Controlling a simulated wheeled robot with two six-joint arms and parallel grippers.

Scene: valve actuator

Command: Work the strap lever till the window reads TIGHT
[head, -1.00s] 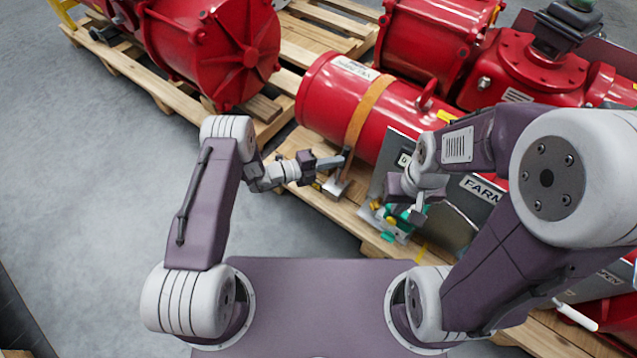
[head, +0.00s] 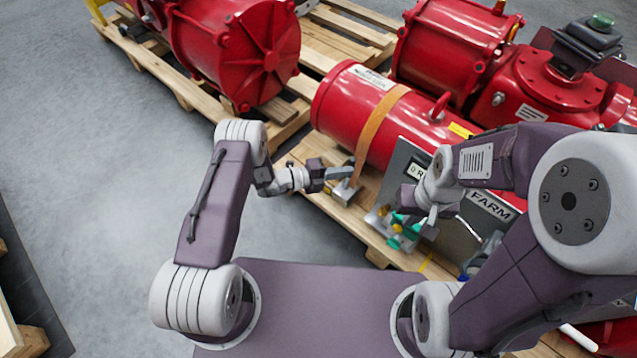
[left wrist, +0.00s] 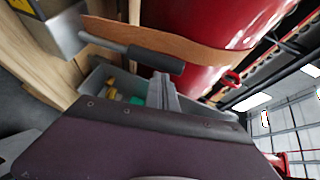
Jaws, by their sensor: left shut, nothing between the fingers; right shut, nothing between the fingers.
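An orange strap (head: 380,125) runs round a red cylinder (head: 350,103) down to a metal ratchet (head: 346,192) at the pallet's edge. In the left wrist view, the strap lever is a grey rod with a dark grip (left wrist: 155,60), beside the strap (left wrist: 195,47). My left gripper (head: 349,173) is shut and empty, its tips close to the grip's end; I cannot tell whether they touch. The window (head: 415,171) on the grey panel is partly hidden by my right arm; only "0 R" shows. My right gripper (head: 432,217) is shut and empty before the panel.
The panel (head: 465,225) reads "FARM" and stands to the right of the ratchet. More red actuators (head: 235,45) stand behind. The grey floor (head: 110,190) at left is clear.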

